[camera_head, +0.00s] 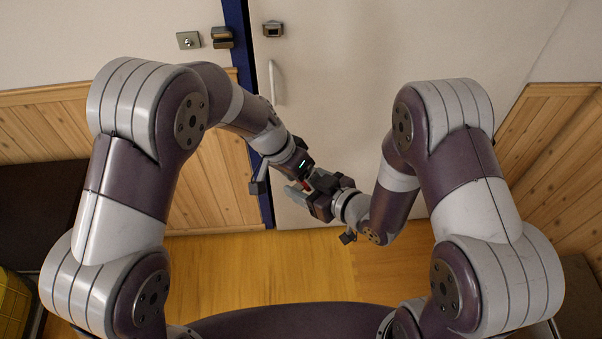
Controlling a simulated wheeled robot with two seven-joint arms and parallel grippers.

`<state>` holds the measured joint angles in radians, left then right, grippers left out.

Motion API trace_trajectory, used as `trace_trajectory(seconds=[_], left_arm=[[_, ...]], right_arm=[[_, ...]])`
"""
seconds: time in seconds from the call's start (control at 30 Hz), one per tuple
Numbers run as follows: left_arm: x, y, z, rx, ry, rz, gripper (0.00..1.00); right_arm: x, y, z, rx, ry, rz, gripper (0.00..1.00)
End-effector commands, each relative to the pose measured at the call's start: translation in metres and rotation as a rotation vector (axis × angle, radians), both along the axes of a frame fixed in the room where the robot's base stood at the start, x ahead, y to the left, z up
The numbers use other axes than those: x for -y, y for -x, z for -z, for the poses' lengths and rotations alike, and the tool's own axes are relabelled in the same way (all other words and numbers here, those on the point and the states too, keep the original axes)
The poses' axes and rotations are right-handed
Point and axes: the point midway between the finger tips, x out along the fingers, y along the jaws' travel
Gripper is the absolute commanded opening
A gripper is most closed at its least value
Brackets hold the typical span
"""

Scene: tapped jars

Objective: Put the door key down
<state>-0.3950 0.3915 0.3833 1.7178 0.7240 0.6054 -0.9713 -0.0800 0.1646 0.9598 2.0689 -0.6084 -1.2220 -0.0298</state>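My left gripper (303,179) and my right gripper (311,190) meet in front of the lower part of the white door (400,60). Their fingers overlap in the picture, and I cannot tell whether either one is open or shut. A small red spot (306,184) shows between them; it is too small and too covered to name. I cannot make out the door key; it may be hidden between the fingers.
The door has a pale handle (277,83) and a metal latch piece (273,29). Left of the blue frame (240,45) are a lock plate (189,40) and another latch piece (222,38). A yellow crate (12,305) stands lower left. The wooden floor (250,275) ahead looks clear.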

Motion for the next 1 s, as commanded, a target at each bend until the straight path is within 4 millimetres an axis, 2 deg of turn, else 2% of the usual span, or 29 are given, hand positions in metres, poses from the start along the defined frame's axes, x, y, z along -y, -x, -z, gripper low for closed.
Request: trace_trajectory(seconds=[0.03,0.17,0.3,0.33,0.4,0.77,1.0], left_arm=[[0.0,0.0,0.0,0.0,0.0,0.0,0.65],[0.0,0.0,0.0,0.0,0.0,0.0,0.23],[0.0,0.0,-0.001,-0.001,0.001,0.001,0.22],[0.001,0.0,-0.001,-0.001,0.001,0.001,0.22],[0.0,0.0,-0.001,-0.001,0.001,0.001,0.1],[0.0,0.0,-0.001,-0.001,0.001,0.0,0.09],[0.0,0.0,-0.001,0.0,0.0,0.0,0.09]], right_arm=[[0.0,0.0,0.0,0.0,0.0,0.0,0.35],[0.0,0.0,0.0,0.0,0.0,0.0,0.35],[0.0,0.0,0.0,0.0,0.0,0.0,0.36],[0.0,0.0,0.0,0.0,0.0,0.0,0.75],[0.0,0.0,0.0,0.0,0.0,0.0,0.95],[0.006,0.005,-0.003,0.0,0.001,0.002,0.95],[0.044,0.047,-0.027,0.001,0.0,0.01,0.95]])
